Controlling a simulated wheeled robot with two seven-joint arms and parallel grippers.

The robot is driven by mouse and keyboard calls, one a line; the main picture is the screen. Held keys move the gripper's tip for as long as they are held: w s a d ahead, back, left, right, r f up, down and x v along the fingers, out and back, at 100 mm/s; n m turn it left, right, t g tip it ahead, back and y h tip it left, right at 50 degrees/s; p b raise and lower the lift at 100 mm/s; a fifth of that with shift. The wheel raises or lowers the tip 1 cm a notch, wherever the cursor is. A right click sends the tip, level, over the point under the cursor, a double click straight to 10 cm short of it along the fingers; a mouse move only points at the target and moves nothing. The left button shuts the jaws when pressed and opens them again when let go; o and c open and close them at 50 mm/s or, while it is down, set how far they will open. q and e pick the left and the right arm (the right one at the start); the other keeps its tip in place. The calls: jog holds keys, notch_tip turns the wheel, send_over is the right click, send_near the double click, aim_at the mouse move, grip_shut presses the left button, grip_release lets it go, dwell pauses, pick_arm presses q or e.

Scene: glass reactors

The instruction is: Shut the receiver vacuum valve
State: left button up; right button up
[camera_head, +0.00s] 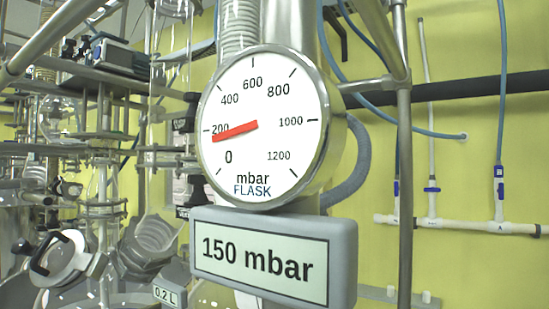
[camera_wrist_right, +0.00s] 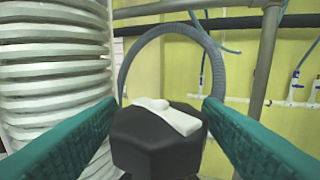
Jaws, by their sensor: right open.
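In the right wrist view, my right gripper (camera_wrist_right: 161,103) is open, with its two teal fingers on either side of a black faceted knob (camera_wrist_right: 155,142). A white bar-shaped pointer (camera_wrist_right: 168,115) lies on top of the knob. I cannot tell whether the fingers touch the knob, and no label on it shows, so I cannot confirm it is the receiver vacuum valve. In the head view, a round gauge (camera_head: 262,125) marked FLASK has its red needle below 200, and the display (camera_head: 262,257) under it reads 150 mbar. Neither gripper shows in the head view.
A white ribbed hose (camera_wrist_right: 50,65) stands close on the left in the wrist view. A grey curved hose (camera_wrist_right: 180,30) arches behind the knob. A metal post (camera_head: 404,180) and wall pipes with blue valves (camera_head: 499,187) stand right of the gauge. Glassware crowds the left.

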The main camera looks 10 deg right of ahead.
jog(key=c, duration=0.8)
jog(key=shift+o, duration=0.2)
jog(key=shift+r+m+h+p, duration=0.15)
jog(key=shift+m+h+p, duration=0.15)
jog(key=shift+h+p, duration=0.15)
jog(key=m+g+h+p, duration=0.4)
jog(key=g+h+p, duration=0.1)
jog(key=p, duration=0.1)
jog(key=shift+r+m, duration=0.1)
jog(key=shift+m, duration=0.2)
jog(key=m+g+h+p, duration=0.2)
jog(key=g+p, duration=0.1)
jog(key=p, duration=0.2)
jog(key=shift+m+g, duration=0.3)
jog(key=shift+f+m+g+h+p, duration=0.25)
jog(key=shift+m+g+h+p, duration=0.1)
jog(key=shift+g+p, duration=0.2)
jog(key=o, duration=0.8)
jog(key=shift+c, duration=0.2)
jog(key=shift+f, duration=0.1)
